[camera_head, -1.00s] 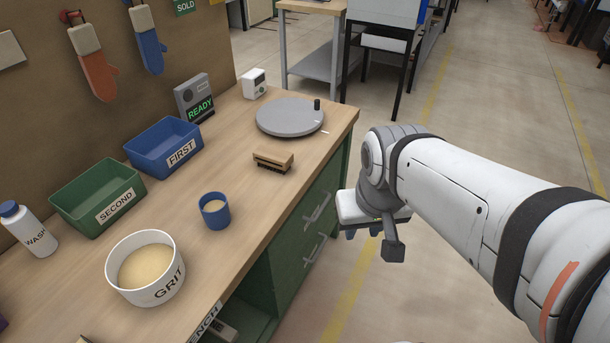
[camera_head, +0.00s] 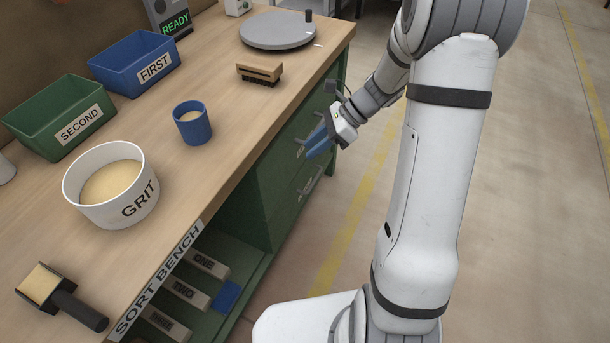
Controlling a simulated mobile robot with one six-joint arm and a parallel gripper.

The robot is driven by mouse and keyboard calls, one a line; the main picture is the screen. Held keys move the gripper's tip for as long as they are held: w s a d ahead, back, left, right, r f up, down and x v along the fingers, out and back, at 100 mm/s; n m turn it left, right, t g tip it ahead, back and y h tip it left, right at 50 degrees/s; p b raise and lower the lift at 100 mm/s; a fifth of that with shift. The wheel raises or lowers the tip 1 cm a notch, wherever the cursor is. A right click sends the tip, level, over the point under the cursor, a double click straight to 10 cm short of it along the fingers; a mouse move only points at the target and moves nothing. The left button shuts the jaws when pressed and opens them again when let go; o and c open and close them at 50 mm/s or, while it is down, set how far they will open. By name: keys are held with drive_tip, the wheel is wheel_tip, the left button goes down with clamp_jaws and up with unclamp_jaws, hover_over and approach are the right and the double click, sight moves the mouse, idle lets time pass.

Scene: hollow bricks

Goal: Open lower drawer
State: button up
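The green drawer unit under the bench's right end has an upper drawer (camera_head: 287,148) and a lower drawer (camera_head: 290,205). Both fronts look flush with the unit. The lower drawer's grey bar handle (camera_head: 311,182) is in plain view. My gripper (camera_head: 311,146) has blue fingers that point left toward the drawer fronts, at about the height of the upper drawer and above the lower handle. The two fingers show apart, with nothing seen between them. The gripper partly hides the upper handle. Whether a fingertip touches the front cannot be told.
The bench top (camera_head: 225,135) holds a grit bowl (camera_head: 122,205), a blue cup (camera_head: 192,130), a brush (camera_head: 260,73), a grey turntable (camera_head: 277,33) and two bins. An open shelf (camera_head: 245,275) with labelled bricks lies left of the drawers.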

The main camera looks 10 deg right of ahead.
drive_tip(key=w+d+f+m+t+y+b, duration=0.25)
drive_tip(key=w+f+m, duration=0.3)
drive_tip(key=f, duration=0.45)
drive_tip(key=w+d+f+m+t+y+b, duration=0.1)
drive_tip(key=w+f+m+b, duration=0.4)
drive_tip(key=f, duration=0.5)
drive_tip(key=m+t+b, duration=0.4)
drive_tip(key=m+t, duration=0.2)
drive_tip(key=m, duration=0.7)
approach(313, 182)
drive_tip(key=w+a+f, duration=0.1)
drive_tip(key=a, duration=0.1)
drive_tip(key=b+x, duration=0.1)
drive_tip(key=x, duration=0.7)
drive_tip(key=shift+d+b, duration=0.1)
drive_tip(key=shift+b, duration=0.3)
clamp_jaws()
